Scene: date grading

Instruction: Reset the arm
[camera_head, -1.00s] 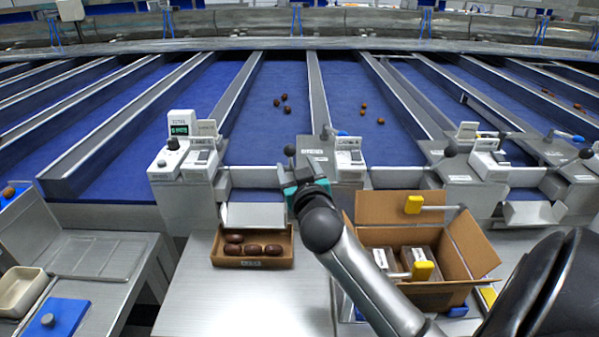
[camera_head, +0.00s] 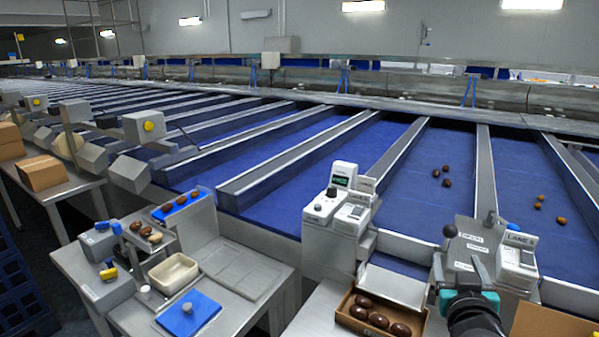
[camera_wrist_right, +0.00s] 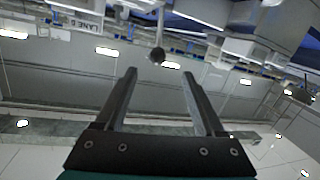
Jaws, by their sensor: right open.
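My right gripper (camera_head: 462,292) is at the lower right of the head view, beside the lane control post (camera_head: 478,250) and its black-knobbed lever (camera_head: 450,231). Its teal body shows, but its fingers are mostly hidden there. In the right wrist view its two dark fingers (camera_wrist_right: 158,88) stand apart with nothing between them. A dark round knob (camera_wrist_right: 157,55) shows beyond the fingertips, apart from them. My left gripper is in neither view.
A brown tray (camera_head: 345,318) of several dates sits just left of my right gripper. Blue lanes (camera_head: 415,200) with scattered dates run behind.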

